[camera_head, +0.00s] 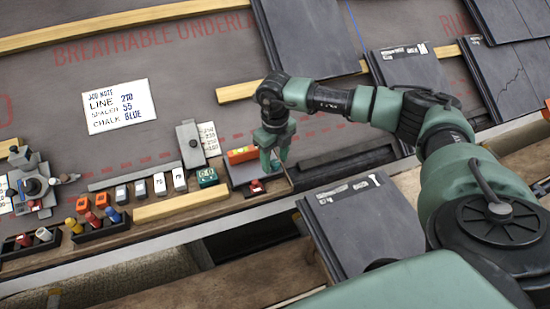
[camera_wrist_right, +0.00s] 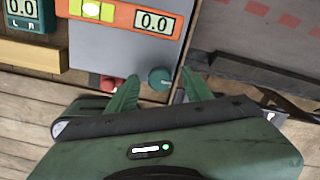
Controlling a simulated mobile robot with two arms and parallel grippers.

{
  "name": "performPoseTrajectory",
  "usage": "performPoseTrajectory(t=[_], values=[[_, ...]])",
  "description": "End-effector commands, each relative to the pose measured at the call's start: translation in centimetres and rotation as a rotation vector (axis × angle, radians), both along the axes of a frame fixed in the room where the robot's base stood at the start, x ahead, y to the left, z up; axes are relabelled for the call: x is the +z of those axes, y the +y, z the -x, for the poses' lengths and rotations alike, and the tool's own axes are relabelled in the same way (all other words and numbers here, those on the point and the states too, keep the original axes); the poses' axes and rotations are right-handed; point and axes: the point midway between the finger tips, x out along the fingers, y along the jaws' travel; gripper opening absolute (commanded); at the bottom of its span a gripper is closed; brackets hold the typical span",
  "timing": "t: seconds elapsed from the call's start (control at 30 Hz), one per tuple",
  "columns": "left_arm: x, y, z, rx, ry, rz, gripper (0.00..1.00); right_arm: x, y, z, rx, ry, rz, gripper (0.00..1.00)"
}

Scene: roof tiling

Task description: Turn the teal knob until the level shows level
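The teal knob (camera_wrist_right: 160,78) sits on a grey plate (camera_wrist_right: 178,20) in the right wrist view. My right gripper (camera_wrist_right: 157,90) is open, with one green finger on each side of the knob and gaps to it. In the head view the right gripper (camera_head: 274,158) is low over the plate and largely hides the knob. The orange level (camera_wrist_right: 120,14) lies on the plate beyond the knob, with a yellow-green vial (camera_wrist_right: 98,10) and a display reading 0.0. It also shows in the head view (camera_head: 242,154). The bubble's exact position is unclear. My left gripper is out of view.
A red part (camera_wrist_right: 106,84) is left of the knob. A teal box (camera_wrist_right: 22,13) reading 0.0 lies left of the plate, above a wooden strip (camera_head: 181,204). Dark slates (camera_head: 362,222) lie right of the gripper. Bins of coloured pieces (camera_head: 97,228) stand at left.

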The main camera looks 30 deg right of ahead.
Motion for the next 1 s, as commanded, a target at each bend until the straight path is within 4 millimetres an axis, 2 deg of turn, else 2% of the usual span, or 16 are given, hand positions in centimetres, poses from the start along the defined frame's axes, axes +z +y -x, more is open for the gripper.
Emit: performPoseTrajectory(t=[0.23, 0.37, 0.5, 0.7, 0.83, 1.0], values=[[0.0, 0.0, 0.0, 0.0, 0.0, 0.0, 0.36, 0.1, 0.0, 0.0, 0.0, -0.001, 0.0, 0.5], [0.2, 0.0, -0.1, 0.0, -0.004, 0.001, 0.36, 1.1, 0.0, -0.1, 0.001, -0.003, 0.0, 0.5], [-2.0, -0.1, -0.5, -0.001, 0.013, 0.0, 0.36, 3.5, 0.0, -0.1, 0.001, -0.004, -0.001, 0.5], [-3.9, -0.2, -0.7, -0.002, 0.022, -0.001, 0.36, 6.6, 0.0, -0.1, 0.0, -0.003, 0.0, 0.5], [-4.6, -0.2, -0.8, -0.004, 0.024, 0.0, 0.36, 7.6, 0.0, 0.0, 0.0, -0.001, 0.0, 0.5], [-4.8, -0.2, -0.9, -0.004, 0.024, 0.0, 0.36, 7.8, 0.0, 0.0, 0.0, 0.0, 0.0, 0.5]])
